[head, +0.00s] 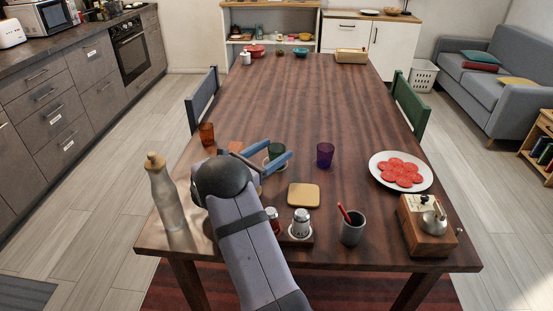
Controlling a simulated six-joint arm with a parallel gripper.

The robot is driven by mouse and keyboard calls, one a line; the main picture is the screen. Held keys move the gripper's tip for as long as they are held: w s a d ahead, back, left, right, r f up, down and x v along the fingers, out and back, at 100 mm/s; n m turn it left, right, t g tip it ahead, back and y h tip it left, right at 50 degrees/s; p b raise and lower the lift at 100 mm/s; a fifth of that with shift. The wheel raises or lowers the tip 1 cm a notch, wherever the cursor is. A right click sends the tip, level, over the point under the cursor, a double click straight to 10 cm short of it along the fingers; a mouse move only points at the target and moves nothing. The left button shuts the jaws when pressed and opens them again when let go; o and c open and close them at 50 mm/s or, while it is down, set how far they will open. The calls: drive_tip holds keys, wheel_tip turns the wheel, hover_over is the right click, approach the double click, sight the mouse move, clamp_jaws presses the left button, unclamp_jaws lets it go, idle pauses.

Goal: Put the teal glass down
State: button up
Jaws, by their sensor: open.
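The teal glass (276,150) stands upright near the middle of the table's near half, seemingly on a pale round coaster whose rim (265,161) just shows. My gripper (280,148) is open, with one blue finger on each side of the glass. I cannot tell whether either finger touches it. The near finger and my arm hide the glass's lower part and most of the coaster.
An amber glass (206,134) stands left and a purple glass (325,155) right. A bottle (167,193), shakers (301,224), a grey cup (352,228), a grinder (428,226) and a plate (377,170) of red slices surround the near area. The table's middle (300,100) is clear.

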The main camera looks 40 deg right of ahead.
sight(281, 145)
drive_tip(key=shift+w+d+r, duration=0.1)
drive_tip(key=shift+w+d, duration=0.1)
drive_tip(key=shift+d, duration=1.2)
drive_tip(key=shift+w+d+r, duration=0.1)
drive_tip(key=shift+w+d, duration=0.05)
drive_tip(key=shift+d, duration=1.25)
drive_tip(key=c, duration=1.3)
drive_tip(key=shift+r+p, duration=0.5)
drive_tip(key=shift+r, duration=4.55)
